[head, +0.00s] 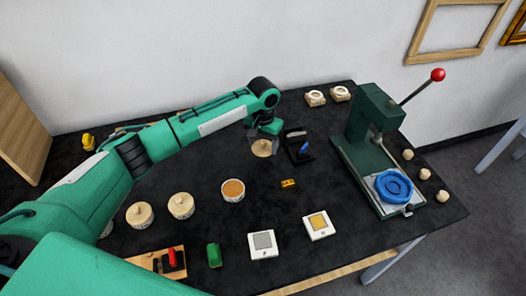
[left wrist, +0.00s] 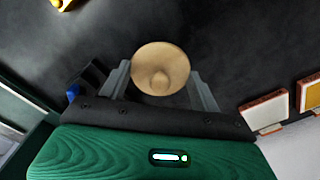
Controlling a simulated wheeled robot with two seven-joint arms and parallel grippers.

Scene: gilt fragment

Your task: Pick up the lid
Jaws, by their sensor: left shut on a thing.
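The lid (head: 262,148) is a round, pale wooden disc with a small knob. My left gripper (head: 264,136) points down and is shut on it, toward the back middle of the table. In the left wrist view the lid (left wrist: 160,68) sits between the two grey fingers, knob facing the camera. The lid seems to be above the black table top; the exact height is hard to tell. An open pot (head: 233,190) with orange-brown contents stands nearer and to the left of the lid. My right gripper is not in view.
Two lidded pots (head: 181,207) stand left of the open pot. A black stand with a blue item (head: 303,148) is close right of the gripper. A green press (head: 372,130) with a blue ring (head: 394,186) stands at right. Two square tiles (head: 318,225) lie in front.

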